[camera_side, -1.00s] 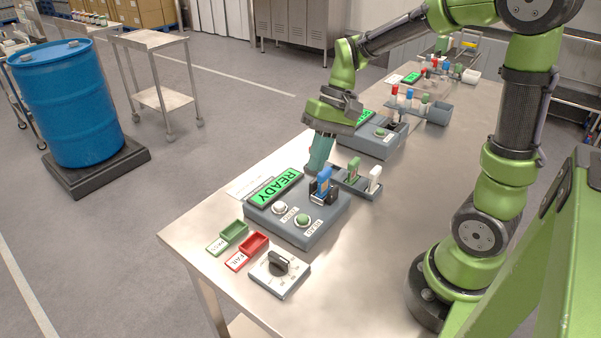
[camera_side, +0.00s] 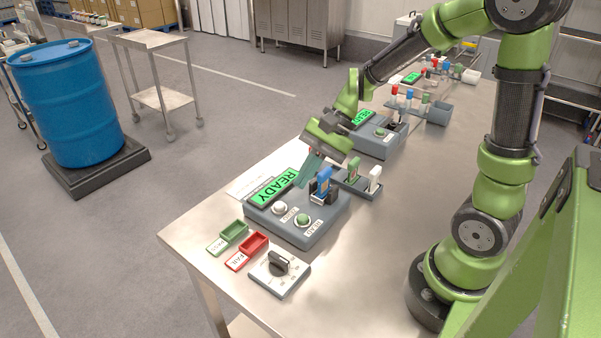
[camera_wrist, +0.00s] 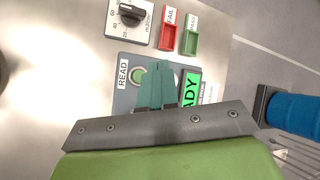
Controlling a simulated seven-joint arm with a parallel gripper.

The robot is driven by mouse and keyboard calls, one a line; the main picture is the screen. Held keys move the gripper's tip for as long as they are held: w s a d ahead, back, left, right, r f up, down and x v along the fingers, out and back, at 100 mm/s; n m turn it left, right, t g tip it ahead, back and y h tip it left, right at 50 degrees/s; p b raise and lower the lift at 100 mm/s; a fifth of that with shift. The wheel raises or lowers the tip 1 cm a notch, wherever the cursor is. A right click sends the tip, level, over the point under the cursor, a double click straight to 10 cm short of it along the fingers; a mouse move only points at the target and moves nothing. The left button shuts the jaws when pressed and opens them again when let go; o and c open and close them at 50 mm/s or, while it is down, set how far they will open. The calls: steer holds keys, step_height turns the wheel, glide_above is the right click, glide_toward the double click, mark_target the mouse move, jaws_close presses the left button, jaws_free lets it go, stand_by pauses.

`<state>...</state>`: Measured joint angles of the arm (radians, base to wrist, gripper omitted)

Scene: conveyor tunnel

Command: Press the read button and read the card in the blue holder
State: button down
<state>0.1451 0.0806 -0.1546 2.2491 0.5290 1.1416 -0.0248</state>
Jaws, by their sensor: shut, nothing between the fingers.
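The grey reader box (camera_side: 322,229) has a green display (camera_side: 276,188) showing READY. Its round green read button (camera_side: 303,220) has a READ label. In the wrist view, the button (camera_wrist: 138,75) shows left of my fingertips. A blue card holder (camera_side: 323,181) stands upright in a dark slot at the box's right end. The card itself is too small to make out. My gripper (camera_side: 303,184) is shut and empty, tilted above the box's far side, between display and blue holder. In the wrist view, the teal fingers (camera_wrist: 160,68) hide part of the box. It appears apart from the button.
A rack (camera_side: 352,186) with a green and a white holder stands beside the box. Green (camera_side: 233,231) and red (camera_side: 254,244) trays and a dial box (camera_side: 279,273) stand in front. Similar stations fill the table's far end. The table's right front is clear.

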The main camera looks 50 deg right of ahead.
mark_target(305, 216)
step_height(305, 216, down, 7)
steer(key=shift+f, duration=0.2)
steer(key=shift+f, duration=0.1)
stand_by(2.1)
steer(key=shift+f, duration=0.3)
steer(key=shift+d+f, duration=0.1)
steer(key=shift+f, duration=0.5)
stand_by(0.6)
steer(key=shift+r, duration=1.05)
steer(key=shift+r, duration=2.5)
